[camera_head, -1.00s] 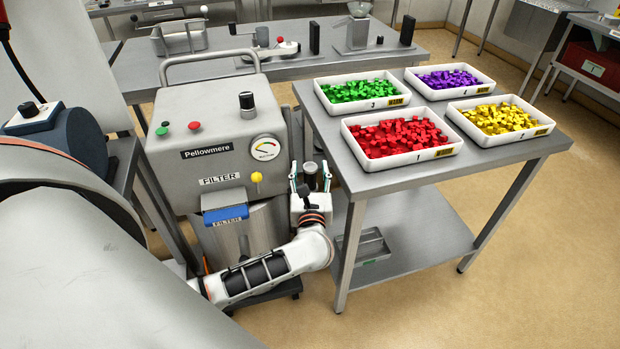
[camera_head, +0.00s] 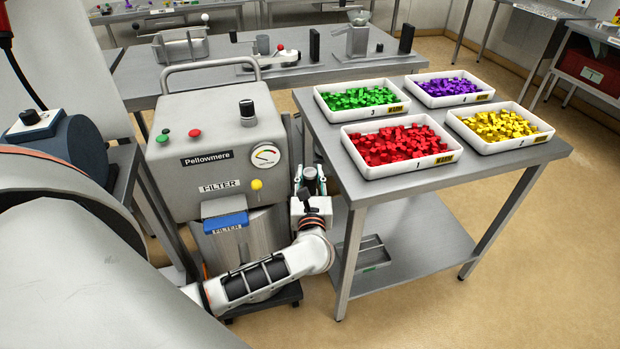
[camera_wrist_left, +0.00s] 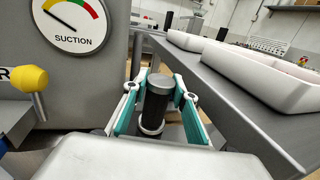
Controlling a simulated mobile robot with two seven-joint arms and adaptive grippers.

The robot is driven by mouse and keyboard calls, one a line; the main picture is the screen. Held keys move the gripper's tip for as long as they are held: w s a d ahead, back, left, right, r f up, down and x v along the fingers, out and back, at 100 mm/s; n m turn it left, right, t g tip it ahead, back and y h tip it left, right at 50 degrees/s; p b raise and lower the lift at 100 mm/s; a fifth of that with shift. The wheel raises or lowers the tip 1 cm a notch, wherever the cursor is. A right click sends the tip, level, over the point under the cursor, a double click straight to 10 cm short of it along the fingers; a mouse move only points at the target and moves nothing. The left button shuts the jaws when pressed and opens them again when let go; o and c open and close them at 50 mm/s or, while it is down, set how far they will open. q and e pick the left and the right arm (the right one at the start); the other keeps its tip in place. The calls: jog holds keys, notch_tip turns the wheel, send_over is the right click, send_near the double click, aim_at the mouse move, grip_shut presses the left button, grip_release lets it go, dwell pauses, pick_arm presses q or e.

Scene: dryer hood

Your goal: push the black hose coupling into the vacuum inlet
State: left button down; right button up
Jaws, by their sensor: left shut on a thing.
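The vacuum is the grey Pellowmere cabinet (camera_head: 215,150) with a round suction gauge, which also shows in the left wrist view (camera_wrist_left: 95,85). My left gripper (camera_head: 310,181) is beside its right side, in the gap before the steel table. In the left wrist view my left gripper (camera_wrist_left: 157,108) has its green-padded fingers shut on the black hose coupling (camera_wrist_left: 155,104). The coupling stands about upright with a grey top and a pale ring low down. I cannot make out the vacuum inlet or whether the coupling touches it. My right gripper is out of view.
The steel table (camera_head: 400,190) stands close on the right, its edge near my gripper. It bears trays of red (camera_head: 400,150), green, purple and yellow pieces. A yellow-knobbed lever (camera_wrist_left: 30,80) sticks out from the cabinet front. The floor right of the table is clear.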

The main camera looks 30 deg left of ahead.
pick_arm(q)
notch_tip(320, 180, up, 20)
jog(key=p, duration=0.1)
jog(key=shift+f, duration=0.25)
jog(key=shift+f, duration=0.1)
